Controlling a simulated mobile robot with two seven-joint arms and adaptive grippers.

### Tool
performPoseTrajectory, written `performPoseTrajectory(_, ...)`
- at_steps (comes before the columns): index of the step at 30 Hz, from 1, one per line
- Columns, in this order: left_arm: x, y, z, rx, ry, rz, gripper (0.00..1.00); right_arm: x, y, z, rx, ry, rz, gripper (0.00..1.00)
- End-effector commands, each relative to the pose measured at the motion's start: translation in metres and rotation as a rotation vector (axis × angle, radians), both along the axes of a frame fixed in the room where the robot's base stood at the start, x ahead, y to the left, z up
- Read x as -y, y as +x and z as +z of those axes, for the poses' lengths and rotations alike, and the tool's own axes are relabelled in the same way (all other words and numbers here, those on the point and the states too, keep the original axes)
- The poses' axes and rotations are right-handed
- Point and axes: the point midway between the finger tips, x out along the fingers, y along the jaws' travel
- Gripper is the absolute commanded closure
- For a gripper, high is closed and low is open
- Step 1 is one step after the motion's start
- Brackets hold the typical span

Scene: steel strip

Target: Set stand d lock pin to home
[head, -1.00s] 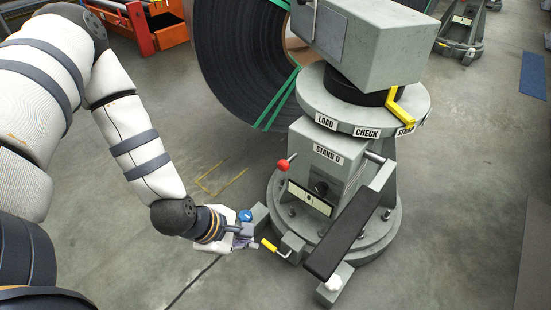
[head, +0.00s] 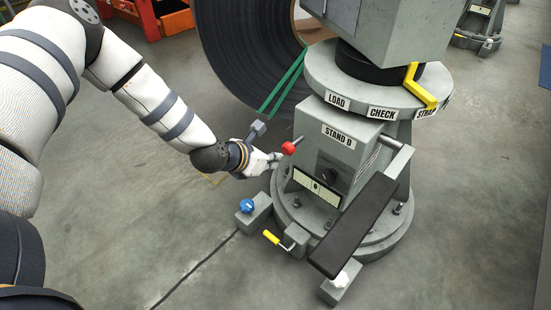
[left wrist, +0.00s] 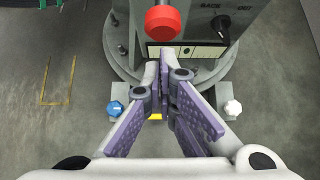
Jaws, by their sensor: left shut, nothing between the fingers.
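The grey stand D (head: 343,160) carries a red knob on a short rod (head: 288,148) at its upper left front. A yellow-gripped handle (head: 271,237) sits low at its front. No part is labelled as the lock pin. My left gripper (head: 277,158) is shut and empty, just left of the red knob in the head view. In the left wrist view the shut fingers (left wrist: 160,72) point at the stand, below the red knob (left wrist: 163,20). They look apart from it. The fingers partly hide the yellow handle (left wrist: 155,117). My right gripper is not in view.
A blue knob (head: 246,205) and a white knob (head: 340,281) sit on blocks at the base. A dark padded bar (head: 353,225) slants across the front right. A yellow pointer (head: 418,88) hangs above the labelled ring. A dark coil (head: 235,50) stands behind. Floor at left is clear.

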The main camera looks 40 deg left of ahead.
Motion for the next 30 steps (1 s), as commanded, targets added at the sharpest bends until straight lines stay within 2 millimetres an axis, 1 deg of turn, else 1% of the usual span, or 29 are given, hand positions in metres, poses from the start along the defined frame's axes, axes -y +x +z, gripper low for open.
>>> performPoseTrajectory(1, 0.000, 0.005, 0.000, 0.000, 0.003, -0.001, 1.00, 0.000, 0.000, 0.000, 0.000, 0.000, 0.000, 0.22)
performPoseTrajectory(5, 0.001, 0.012, 0.000, -0.001, 0.001, 0.000, 1.00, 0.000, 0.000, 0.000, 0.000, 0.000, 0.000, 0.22)
performPoseTrajectory(15, 0.001, 0.015, 0.000, -0.001, 0.001, 0.001, 1.00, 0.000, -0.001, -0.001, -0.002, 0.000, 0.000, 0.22)
performPoseTrajectory(17, 0.001, 0.022, -0.002, -0.001, 0.004, 0.000, 1.00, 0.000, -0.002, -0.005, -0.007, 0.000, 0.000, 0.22)
performPoseTrajectory(21, 0.002, 0.047, -0.004, -0.002, 0.005, 0.001, 1.00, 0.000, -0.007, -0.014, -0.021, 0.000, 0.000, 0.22)
performPoseTrajectory(24, 0.004, 0.057, -0.003, -0.002, 0.003, 0.002, 1.00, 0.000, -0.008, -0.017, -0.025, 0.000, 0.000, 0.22)
performPoseTrajectory(30, 0.005, 0.062, 0.001, 0.002, 0.001, 0.000, 1.00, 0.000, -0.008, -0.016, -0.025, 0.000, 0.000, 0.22)
